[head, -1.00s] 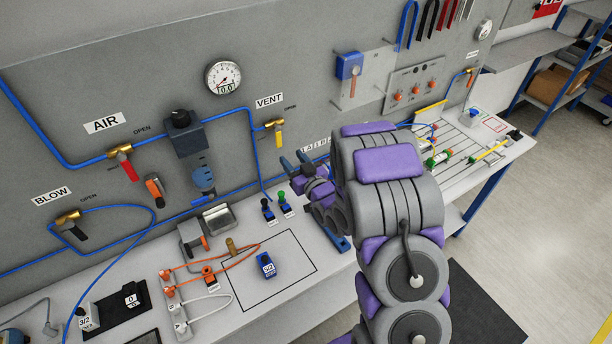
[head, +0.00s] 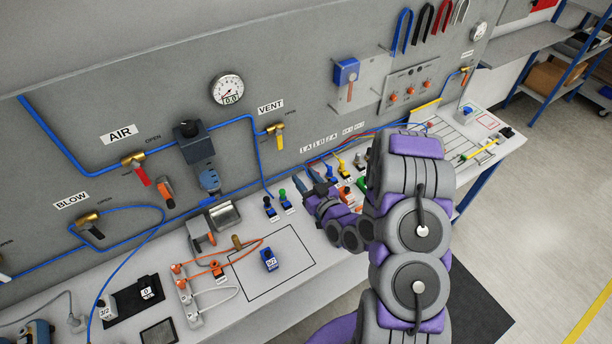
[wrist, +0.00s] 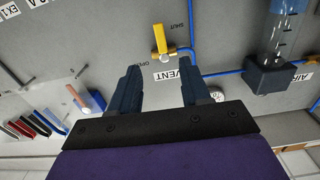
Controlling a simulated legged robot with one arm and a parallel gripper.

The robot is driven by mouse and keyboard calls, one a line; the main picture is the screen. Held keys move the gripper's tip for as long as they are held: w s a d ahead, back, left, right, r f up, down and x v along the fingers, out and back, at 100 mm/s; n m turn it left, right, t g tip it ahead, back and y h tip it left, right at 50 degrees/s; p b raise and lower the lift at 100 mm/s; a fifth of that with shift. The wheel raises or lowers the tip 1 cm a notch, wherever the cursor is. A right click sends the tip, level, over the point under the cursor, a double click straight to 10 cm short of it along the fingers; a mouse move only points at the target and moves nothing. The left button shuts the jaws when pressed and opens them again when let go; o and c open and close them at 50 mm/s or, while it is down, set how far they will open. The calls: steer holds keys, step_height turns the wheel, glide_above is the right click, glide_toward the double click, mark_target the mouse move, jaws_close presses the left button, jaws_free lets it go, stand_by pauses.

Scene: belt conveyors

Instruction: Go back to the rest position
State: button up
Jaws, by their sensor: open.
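My gripper (head: 318,180) shows in the head view at the end of my purple and grey arm, above the back part of the bench. In the wrist view my gripper (wrist: 157,88) has its two dark blue fingers well apart with nothing between them. The wrist view looks at the panel, with the yellow vent valve handle (wrist: 159,38) beyond the fingertips. The gripper appears apart from the panel. My arm hides part of the right half of the bench.
A blue 5/2 block (head: 269,260) sits inside a black outline on the white bench (head: 330,275). Orange and white hoses lie left of it. The grey panel (head: 300,60) rises at the back with valves, a gauge (head: 227,89) and blue pipes.

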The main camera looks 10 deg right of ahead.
stand_by(0.5)
steer(key=s+d+g+h+b, duration=0.6)
steer(key=s+g+b, duration=0.3)
steer(key=s+g, duration=0.25)
steer(key=s+a+r+m+g+b, duration=0.1)
steer(key=s+a+r+g+b, duration=0.1)
steer(key=s, duration=0.7)
steer(key=s+a+r+m+g+b, duration=0.1)
steer(key=s+a+r+g+b, duration=0.1)
steer(key=s, duration=0.8)
steer(key=s+a+r+m+g+b, duration=0.1)
steer(key=s+a+r+g, duration=0.1)
steer(key=s, duration=0.7)
steer(key=shift+s+g+b, duration=0.35)
steer(key=shift+g+b, duration=0.05)
steer(key=shift+g, duration=0.35)
